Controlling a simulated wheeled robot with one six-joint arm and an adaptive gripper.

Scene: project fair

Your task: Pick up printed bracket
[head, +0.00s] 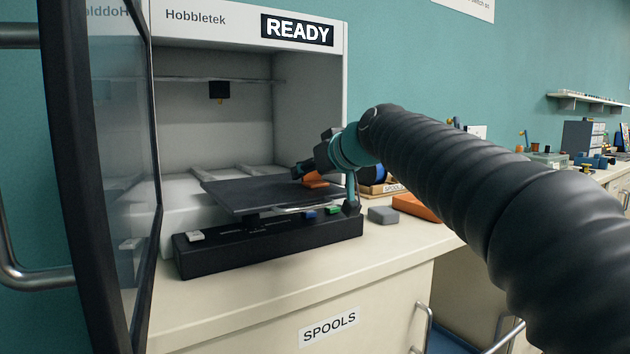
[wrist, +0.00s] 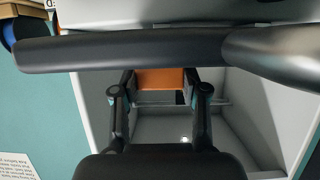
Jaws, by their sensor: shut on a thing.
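The printed bracket (head: 316,181) is orange and shows at the right side of the dark print plate (head: 245,192), partly hidden by my gripper. My gripper (head: 302,172) reaches in from the right and is shut on the bracket. In the wrist view the orange bracket (wrist: 163,78) sits between the two fingers of my gripper (wrist: 160,93), its far part cut off by a dark bar across the picture. I cannot tell whether the bracket touches the plate.
The printer (head: 310,95) reads READY, and its glass door (head: 100,130) stands open at left. A black base (head: 270,245) with coloured buttons lies under the plate. A grey block (head: 383,214) and an orange item (head: 418,207) are on the counter (head: 300,283), whose front is clear.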

